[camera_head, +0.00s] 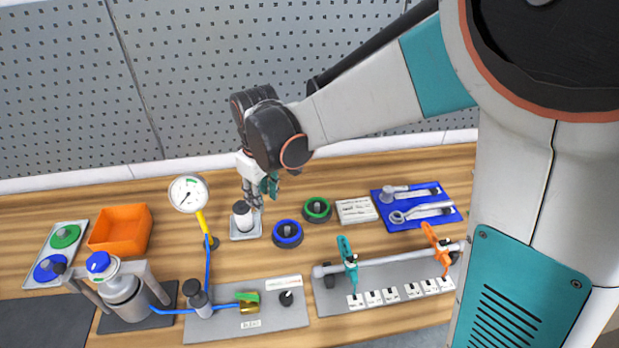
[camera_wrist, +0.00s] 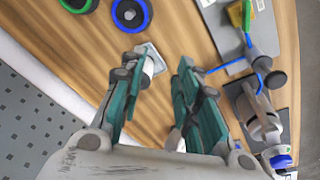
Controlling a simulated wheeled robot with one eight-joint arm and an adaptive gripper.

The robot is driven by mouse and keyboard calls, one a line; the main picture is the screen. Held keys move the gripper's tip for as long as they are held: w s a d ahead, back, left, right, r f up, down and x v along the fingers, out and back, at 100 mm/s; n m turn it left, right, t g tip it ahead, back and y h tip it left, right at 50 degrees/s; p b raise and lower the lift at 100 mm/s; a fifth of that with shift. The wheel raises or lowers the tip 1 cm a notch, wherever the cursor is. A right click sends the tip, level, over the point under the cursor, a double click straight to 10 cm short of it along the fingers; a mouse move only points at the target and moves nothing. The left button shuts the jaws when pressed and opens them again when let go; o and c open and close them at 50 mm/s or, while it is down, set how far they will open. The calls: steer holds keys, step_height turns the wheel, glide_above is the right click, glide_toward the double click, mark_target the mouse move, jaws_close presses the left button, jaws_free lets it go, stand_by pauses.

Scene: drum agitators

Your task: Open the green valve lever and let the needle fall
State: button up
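The green valve lever (camera_head: 248,296) sits on a brass valve (camera_head: 249,308) on a grey plate at the front. In the wrist view the lever (camera_wrist: 246,14) is at the upper right. The round white gauge (camera_head: 188,194) stands on a yellow stem at left; its dark needle is small, and its reading cannot be told. My gripper (camera_head: 253,204) is back from the lever, to the right of the gauge, over a small white-and-dark cylinder (camera_head: 242,216). In the wrist view its teal fingers (camera_wrist: 160,68) are spread apart with nothing held.
Blue tubing (camera_head: 208,270) runs from the gauge to the valve plate and a metal canister (camera_head: 122,295). A clamp rail with a teal lever (camera_head: 347,253) and an orange lever (camera_head: 437,240) is at right. Blue (camera_head: 288,234) and green (camera_head: 317,209) rings lie mid-table.

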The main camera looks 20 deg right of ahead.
steer(key=s+d+r+m+t+b, duration=0.2)
steer(key=s+d+b, duration=0.5)
steer(key=s+d, duration=0.4)
steer(key=shift+d+r+m+t, duration=0.25)
steer(key=shift+d+m+t, duration=0.35)
steer(key=shift+d+m, duration=0.5)
steer(key=shift+a, duration=0.15)
